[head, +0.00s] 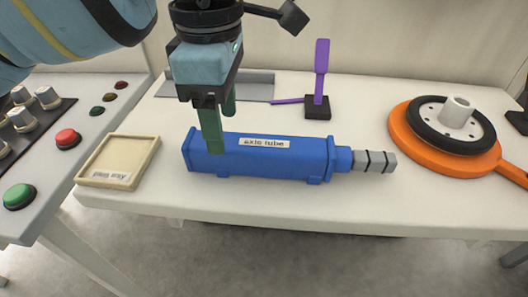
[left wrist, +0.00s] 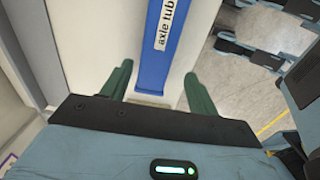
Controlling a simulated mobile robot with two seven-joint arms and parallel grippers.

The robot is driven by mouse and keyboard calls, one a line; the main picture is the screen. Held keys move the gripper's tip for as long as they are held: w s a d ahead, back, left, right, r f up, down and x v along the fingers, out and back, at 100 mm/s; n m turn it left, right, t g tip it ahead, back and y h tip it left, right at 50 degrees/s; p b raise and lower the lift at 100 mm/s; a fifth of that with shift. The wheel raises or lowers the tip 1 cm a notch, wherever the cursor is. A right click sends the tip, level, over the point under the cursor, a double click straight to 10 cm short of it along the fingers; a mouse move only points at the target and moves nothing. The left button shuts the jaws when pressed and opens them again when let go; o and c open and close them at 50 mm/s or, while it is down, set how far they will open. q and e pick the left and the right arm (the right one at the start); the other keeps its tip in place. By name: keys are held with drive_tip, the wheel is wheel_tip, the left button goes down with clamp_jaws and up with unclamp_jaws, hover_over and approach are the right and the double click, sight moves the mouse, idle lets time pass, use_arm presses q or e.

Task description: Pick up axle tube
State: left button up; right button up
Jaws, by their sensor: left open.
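The blue axle tube (head: 262,157) lies lengthwise on the white table, its label facing up and its grey ribbed end to the right. My left gripper (head: 222,134) points down at the tube's left part, with its green fingers open. The near finger overlaps the tube's near side in the head view; the far finger is partly hidden behind it. In the left wrist view the axle tube (left wrist: 164,45) runs between the two spread fingers (left wrist: 158,85), with no contact visible. My right gripper does not show.
A cream tray (head: 84,178) sits left of the tube. A purple upright piece on a black base (head: 318,107) stands behind it. An orange round holder (head: 403,150) with a black disc (head: 420,125) is at right. A button panel (head: 62,165) is at far left.

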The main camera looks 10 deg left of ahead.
use_arm(q)
drive_tip(key=shift+f, duration=0.45)
drive_tip(key=f, duration=0.2)
drive_tip(key=f+b, duration=0.1)
drive_tip(key=shift+w+a+f, duration=0.15)
drive_tip(key=shift+w+f, duration=0.1)
drive_tip(key=shift+w, duration=0.05)
drive_tip(key=shift+f, duration=0.35)
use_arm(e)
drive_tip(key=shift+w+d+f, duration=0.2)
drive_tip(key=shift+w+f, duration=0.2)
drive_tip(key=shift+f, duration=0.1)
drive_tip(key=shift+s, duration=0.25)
use_arm(q)
drive_tip(key=shift+f, duration=0.2)
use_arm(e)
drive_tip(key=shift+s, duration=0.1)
use_arm(q)
drive_tip(key=shift+c, duration=0.4)
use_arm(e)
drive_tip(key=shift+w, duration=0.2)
